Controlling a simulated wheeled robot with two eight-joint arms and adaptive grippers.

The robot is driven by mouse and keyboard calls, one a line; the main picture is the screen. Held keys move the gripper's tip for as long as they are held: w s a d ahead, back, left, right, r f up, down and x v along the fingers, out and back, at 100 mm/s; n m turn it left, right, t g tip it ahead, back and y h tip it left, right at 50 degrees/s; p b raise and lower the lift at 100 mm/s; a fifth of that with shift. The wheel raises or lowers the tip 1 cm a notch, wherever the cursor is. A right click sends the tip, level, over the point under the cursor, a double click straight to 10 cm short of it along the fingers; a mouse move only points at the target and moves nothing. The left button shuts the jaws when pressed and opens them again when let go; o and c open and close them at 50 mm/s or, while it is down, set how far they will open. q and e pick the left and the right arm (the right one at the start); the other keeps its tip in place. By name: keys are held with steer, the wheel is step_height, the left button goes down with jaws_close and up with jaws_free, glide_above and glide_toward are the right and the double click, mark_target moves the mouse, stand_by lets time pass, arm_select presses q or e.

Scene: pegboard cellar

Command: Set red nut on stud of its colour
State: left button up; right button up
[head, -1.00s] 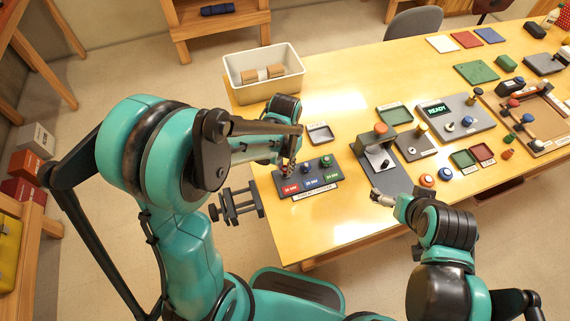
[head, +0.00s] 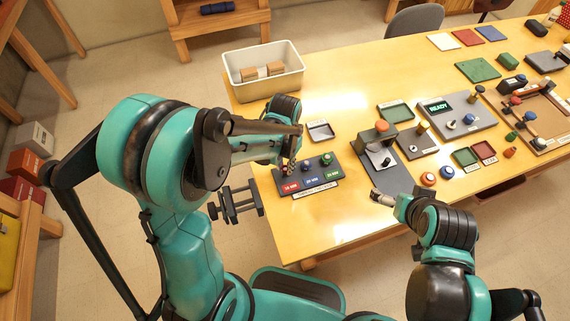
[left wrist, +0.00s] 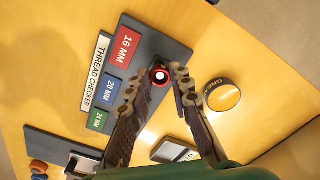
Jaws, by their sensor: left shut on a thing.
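The red nut (left wrist: 159,74) shows in the left wrist view as a red ring around a bright centre, beside the red "16 MM" label. My left gripper (left wrist: 157,82) has one finger on each side of it and is shut on it. In the head view my left gripper (head: 289,164) is low over the left end of the thread checker (head: 311,184), and the nut is mostly hidden. I cannot tell how far down the nut sits on its stud. Blue and green pieces stand farther right on the checker. My right gripper (head: 380,197) is over the front table edge; its jaws are unclear.
A round "grease" tin (left wrist: 223,94) is close beside my left fingers. A small grey tray (head: 320,131) stands behind the checker. A grey fixture with an orange top (head: 381,127) is to its right. A white bin (head: 265,70) stands at the back left corner.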

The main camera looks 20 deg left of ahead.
arm_select(q)
steer(key=shift+f, duration=0.2)
steer(key=shift+f+b, duration=0.3)
steer(key=shift+b, duration=0.15)
steer(key=shift+f+b, duration=0.25)
steer(key=shift+b, duration=0.05)
stand_by(0.5)
steer(key=o, duration=1.4)
steer(key=shift+r+p, duration=3.15)
steer(key=shift+r, duration=0.9)
